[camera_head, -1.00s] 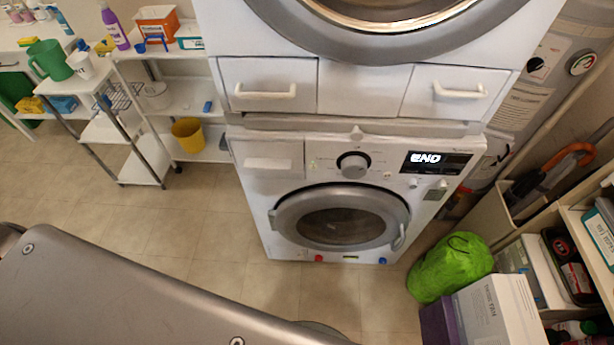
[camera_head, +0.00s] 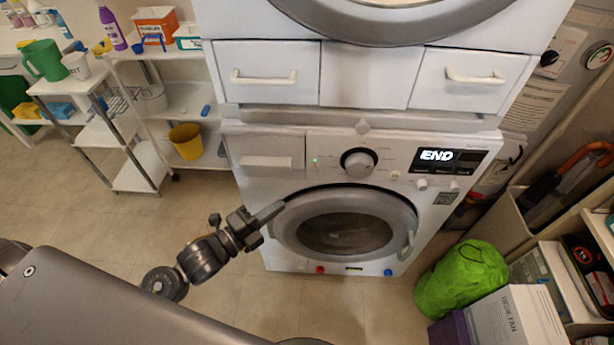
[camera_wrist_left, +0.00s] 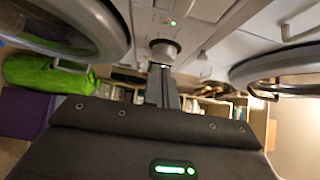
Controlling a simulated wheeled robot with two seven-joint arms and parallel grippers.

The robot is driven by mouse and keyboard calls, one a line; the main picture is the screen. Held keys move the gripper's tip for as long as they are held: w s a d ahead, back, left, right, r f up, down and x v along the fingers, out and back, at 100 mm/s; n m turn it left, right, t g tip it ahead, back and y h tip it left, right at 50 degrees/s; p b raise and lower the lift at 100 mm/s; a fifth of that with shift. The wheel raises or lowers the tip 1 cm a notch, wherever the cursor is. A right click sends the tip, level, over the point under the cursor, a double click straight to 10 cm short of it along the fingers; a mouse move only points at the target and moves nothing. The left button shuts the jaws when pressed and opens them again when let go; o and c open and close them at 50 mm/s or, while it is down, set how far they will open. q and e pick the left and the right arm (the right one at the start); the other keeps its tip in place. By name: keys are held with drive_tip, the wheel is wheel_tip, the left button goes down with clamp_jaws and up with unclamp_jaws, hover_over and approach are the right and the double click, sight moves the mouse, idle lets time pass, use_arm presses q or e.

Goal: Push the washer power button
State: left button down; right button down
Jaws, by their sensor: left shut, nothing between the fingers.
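The white washer (camera_head: 270,180) stands under a second white machine. Its panel has a silver knob (camera_head: 358,162), a dark display (camera_head: 447,161) reading "END", and a small green light (camera_head: 315,162) left of the knob, probably marking the power button; the button itself is too small to make out. My left gripper (camera_head: 278,208) is shut and empty, overlapping the left rim of the round washer door (camera_head: 345,225) in the head view, below the green light. In the left wrist view, the shut fingers (camera_wrist_left: 162,80) point toward the knob (camera_wrist_left: 164,50) and green light (camera_wrist_left: 173,22).
A white shelf unit (camera_head: 190,100) with a yellow bucket (camera_head: 186,140) stands left. A green bag (camera_head: 462,278), a white box (camera_head: 505,320) and a shelf of supplies lie right. The upper machine's drawers (camera_head: 265,75) overhang the panel.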

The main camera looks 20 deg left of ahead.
idle(0.3)
use_arm(q)
drive_tip(key=p, duration=0.3)
approach(319, 166)
drive_tip(key=w+d, duration=0.3)
drive_tip(key=d, duration=0.1)
drive_tip(key=shift+w+a+f, duration=0.1)
drive_tip(key=shift+w+a, duration=0.15)
drive_tip(key=shift+w, duration=0.2)
drive_tip(key=shift+w+a, duration=0.25)
drive_tip(key=shift+w, duration=0.25)
